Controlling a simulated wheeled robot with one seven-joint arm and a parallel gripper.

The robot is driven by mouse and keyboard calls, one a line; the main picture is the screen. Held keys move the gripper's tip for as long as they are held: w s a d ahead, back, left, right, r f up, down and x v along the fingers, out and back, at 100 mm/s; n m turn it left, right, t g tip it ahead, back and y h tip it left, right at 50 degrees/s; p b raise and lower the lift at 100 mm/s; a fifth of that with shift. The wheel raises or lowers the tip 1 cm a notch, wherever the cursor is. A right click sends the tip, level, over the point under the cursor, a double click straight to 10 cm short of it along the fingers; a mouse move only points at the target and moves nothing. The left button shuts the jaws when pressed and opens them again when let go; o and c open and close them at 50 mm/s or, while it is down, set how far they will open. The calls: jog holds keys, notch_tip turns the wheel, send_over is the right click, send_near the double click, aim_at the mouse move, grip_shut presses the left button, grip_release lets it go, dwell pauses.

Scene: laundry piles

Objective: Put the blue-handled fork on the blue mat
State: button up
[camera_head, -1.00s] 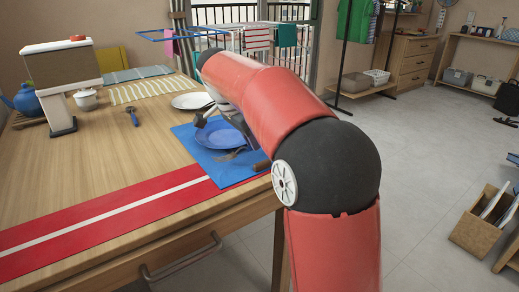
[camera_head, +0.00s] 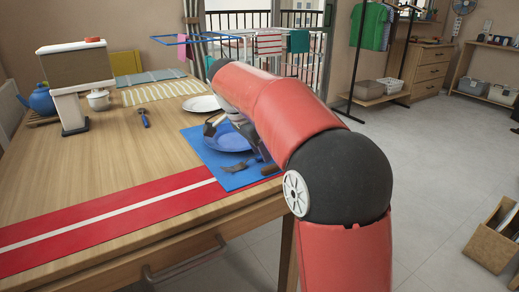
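The blue-handled fork (camera_head: 145,119) lies on the bare wooden table, left of the blue mat (camera_head: 197,147), with its blue handle toward the near side. The mat lies at the table's right side, with a blue plate (camera_head: 228,141) on it. A fork with a brown handle (camera_head: 270,169) lies on the mat in front of the plate, partly behind my gripper. My gripper (camera_head: 236,143) hangs over the plate and mat, right of the blue-handled fork and apart from it. My arm partly hides the gripper, so its opening is unclear.
A red runner with a white stripe (camera_head: 110,213) crosses the near table. A white plate (camera_head: 201,103) lies behind the mat. A white pot (camera_head: 98,100), a blue teapot (camera_head: 40,99) and a tall dispenser (camera_head: 76,80) stand at back left. Bare wood surrounds the blue-handled fork.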

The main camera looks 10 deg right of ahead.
jog(key=p+v, duration=0.2)
jog(key=v, duration=1)
jog(key=s+d+f+n+t+y, duration=0.1)
jog(key=s+d+n, duration=0.1)
jog(key=s+n, duration=0.45)
jog(key=s+d+f+n+t+y, duration=0.1)
jog(key=s+f+n, duration=0.3)
jog(key=s+f, duration=0.4)
jog(key=s+d+f+n+t+y, duration=0.1)
jog(key=s+f+n, duration=0.3)
jog(key=s+f, duration=0.4)
jog(key=s+t+y, duration=0.1)
jog(key=s, duration=0.4)
jog(key=shift+f, duration=0.25)
